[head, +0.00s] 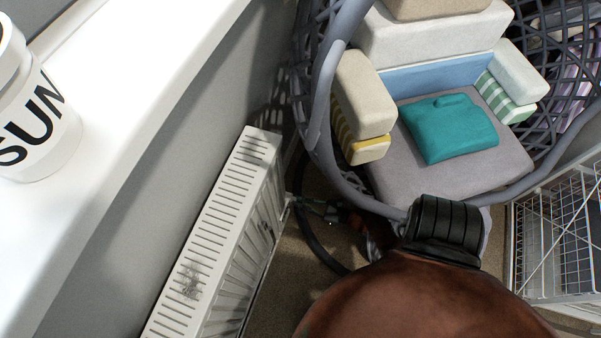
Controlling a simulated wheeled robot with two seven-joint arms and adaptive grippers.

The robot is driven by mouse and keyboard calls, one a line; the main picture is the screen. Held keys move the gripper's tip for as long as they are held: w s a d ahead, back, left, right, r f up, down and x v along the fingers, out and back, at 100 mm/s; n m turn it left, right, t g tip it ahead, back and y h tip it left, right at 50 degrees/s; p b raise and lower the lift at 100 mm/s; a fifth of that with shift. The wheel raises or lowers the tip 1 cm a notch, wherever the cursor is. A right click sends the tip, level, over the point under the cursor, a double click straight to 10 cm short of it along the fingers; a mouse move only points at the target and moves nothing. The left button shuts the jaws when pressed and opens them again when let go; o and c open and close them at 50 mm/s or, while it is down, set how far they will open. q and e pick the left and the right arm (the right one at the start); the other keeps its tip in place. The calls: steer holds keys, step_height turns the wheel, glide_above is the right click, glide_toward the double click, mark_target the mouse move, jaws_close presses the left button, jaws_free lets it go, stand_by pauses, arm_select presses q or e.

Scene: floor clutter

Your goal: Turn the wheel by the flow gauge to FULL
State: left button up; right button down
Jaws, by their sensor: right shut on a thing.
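The wheel is mostly hidden by the fingers and shadow. I cannot make out the flow gauge, its marks or the wheel's setting. My left gripper is not in view.
White wire baskets (560,235) are at the right. A white sill (110,120) with a printed cup (38,125) is at the left.

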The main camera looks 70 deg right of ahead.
stand_by(0.5)
steer(key=c, duration=2)
jaws_free()
steer(key=shift+c, duration=0.2)
steer(key=s+d, duration=0.1)
steer(key=s, duration=1.1)
